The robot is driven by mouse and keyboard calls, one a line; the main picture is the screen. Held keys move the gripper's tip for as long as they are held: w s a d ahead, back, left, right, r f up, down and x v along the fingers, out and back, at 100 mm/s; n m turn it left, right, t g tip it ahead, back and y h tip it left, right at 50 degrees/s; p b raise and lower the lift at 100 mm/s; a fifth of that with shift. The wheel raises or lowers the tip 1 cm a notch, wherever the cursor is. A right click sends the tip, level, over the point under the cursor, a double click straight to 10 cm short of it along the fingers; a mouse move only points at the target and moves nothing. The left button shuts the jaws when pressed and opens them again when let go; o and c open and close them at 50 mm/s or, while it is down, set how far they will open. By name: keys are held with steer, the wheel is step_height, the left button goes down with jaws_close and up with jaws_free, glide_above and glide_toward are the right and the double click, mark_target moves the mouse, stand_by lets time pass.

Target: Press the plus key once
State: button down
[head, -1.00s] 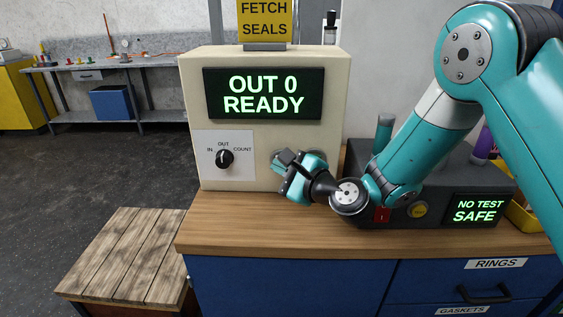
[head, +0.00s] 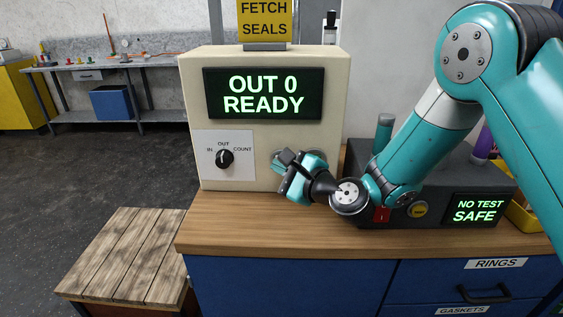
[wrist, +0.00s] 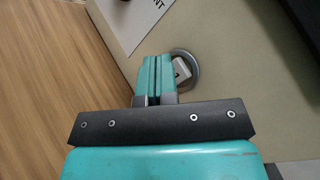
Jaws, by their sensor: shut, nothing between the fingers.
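The cream control box (head: 265,180) stands on the bench, and its screen (head: 263,93) reads "OUT 0 READY". In the wrist view a round key with a grey rim and a pale centre (wrist: 182,68) sits on the box face. My gripper (head: 287,157) is shut and empty in front of the lower right of that face. In the wrist view the shut fingertips (wrist: 155,60) overlap the left part of the round key. I cannot tell whether they touch it. Any plus mark is not readable, and my gripper hides most of the key area in the head view.
A selector knob (head: 225,158) on a white plate points to OUT. A dark test unit (head: 440,165) with a "NO TEST SAFE" screen stands right, behind my arm. The wooden bench top (head: 265,215) is clear in front of the box. A slatted wooden platform (head: 125,255) is lower left.

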steer(key=shift+w, duration=0.15)
steer(key=shift+w+p, duration=0.3)
steer(key=shift+p, duration=0.05)
steer(key=shift+s, duration=0.1)
stand_by(0.4)
steer(key=shift+s, duration=0.35)
steer(key=s+b, duration=0.3)
steer(key=s, duration=0.3)
steer(key=shift+b, duration=0.3)
steer(key=shift+a, duration=0.1)
stand_by(0.3)
